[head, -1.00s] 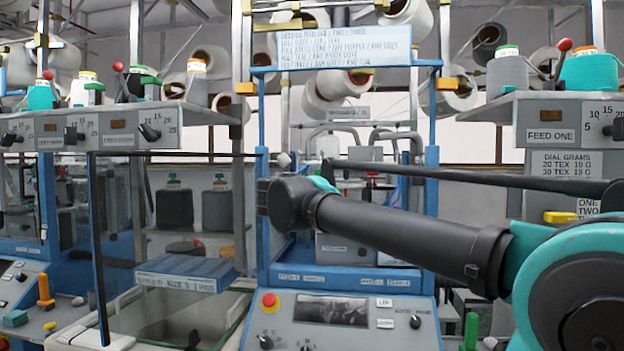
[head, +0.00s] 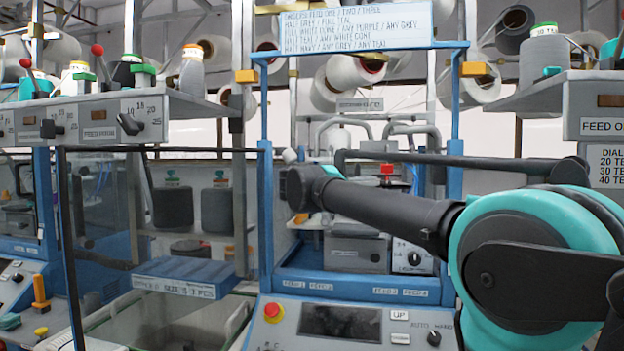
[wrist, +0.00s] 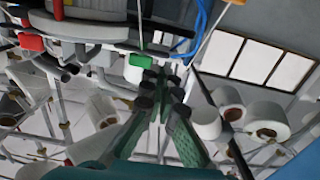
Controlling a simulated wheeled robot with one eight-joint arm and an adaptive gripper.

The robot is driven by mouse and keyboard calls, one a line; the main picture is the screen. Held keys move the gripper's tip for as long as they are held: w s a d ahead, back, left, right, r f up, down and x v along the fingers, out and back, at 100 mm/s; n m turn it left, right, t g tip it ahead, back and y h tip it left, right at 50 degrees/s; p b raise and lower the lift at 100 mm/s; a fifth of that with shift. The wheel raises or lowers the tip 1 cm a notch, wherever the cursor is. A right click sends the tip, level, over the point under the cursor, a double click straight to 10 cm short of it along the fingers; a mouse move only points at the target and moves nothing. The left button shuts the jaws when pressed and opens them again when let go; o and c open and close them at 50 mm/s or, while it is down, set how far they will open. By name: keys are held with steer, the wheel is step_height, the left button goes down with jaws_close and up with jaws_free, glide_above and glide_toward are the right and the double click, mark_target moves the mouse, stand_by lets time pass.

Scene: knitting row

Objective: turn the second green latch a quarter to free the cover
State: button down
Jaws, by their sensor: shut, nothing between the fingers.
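In the wrist view my gripper (wrist: 163,82) is shut and empty, its green-padded fingers pointing up the picture. A small green block (wrist: 141,61), possibly a green latch, shows just beyond the fingertips on a dark bar; I cannot tell whether they touch. A red block (wrist: 32,43) sits further left, under a pale round-edged part (wrist: 100,30). In the head view my arm reaches left across the machine, and the gripper cannot be made out. Which latch is the second, how it is turned, and the cover cannot be told from these frames.
A blue-framed machine with a control panel (head: 340,322) stands in the middle. Shelves with yarn cones (head: 192,72) flank it left and right. A blue box lid (head: 187,275) lies over a tub at lower left. A grey unit (head: 355,250) stands inside the frame.

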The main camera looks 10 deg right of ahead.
steer(key=x, duration=0.6)
steer(key=shift+w+a+h, duration=0.15)
steer(key=shift+h, duration=0.15)
